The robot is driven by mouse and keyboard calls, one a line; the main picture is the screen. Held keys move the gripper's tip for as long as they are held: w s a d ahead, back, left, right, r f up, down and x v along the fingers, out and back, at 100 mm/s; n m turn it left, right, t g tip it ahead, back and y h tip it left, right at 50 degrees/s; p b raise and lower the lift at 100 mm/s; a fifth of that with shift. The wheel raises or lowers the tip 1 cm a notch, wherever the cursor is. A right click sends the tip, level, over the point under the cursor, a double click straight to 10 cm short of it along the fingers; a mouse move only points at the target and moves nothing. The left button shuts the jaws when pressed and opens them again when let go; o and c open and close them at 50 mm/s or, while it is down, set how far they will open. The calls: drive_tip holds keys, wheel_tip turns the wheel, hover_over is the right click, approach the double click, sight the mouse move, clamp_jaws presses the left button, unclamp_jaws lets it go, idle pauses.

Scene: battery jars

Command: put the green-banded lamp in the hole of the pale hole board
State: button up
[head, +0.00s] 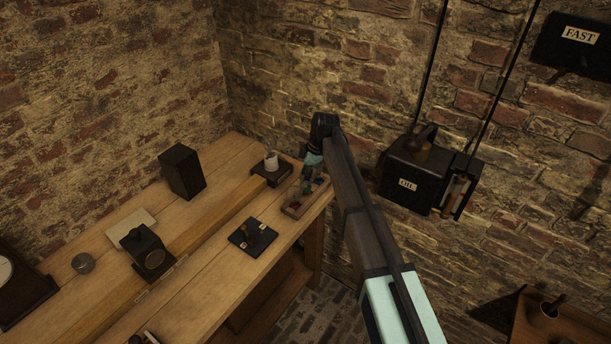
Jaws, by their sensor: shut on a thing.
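My gripper (311,163) is at the far right end of the workbench, over the small wooden tray (293,212). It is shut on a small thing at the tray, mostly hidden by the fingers. Its band colour is too small and dark to tell, so I cannot say whether it is the green-banded lamp. Several small coloured pieces, red and greenish, lie in the tray. A pale flat board (126,228) lies on the left part of the bench, partly behind a black box with a round lens. I cannot make out a hole in it.
The workbench (205,275) also bears a black block (182,172), the black lens box (147,250), a dark stand with a white jar (271,162), a black plate with a knob (252,236) and a metal tin (83,263).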

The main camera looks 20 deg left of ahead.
drive_tip(key=shift+f+b, duration=0.35)
drive_tip(key=shift+f, duration=0.2)
idle(0.4)
drive_tip(key=o, duration=1.4)
drive_tip(key=shift+c, duration=0.2)
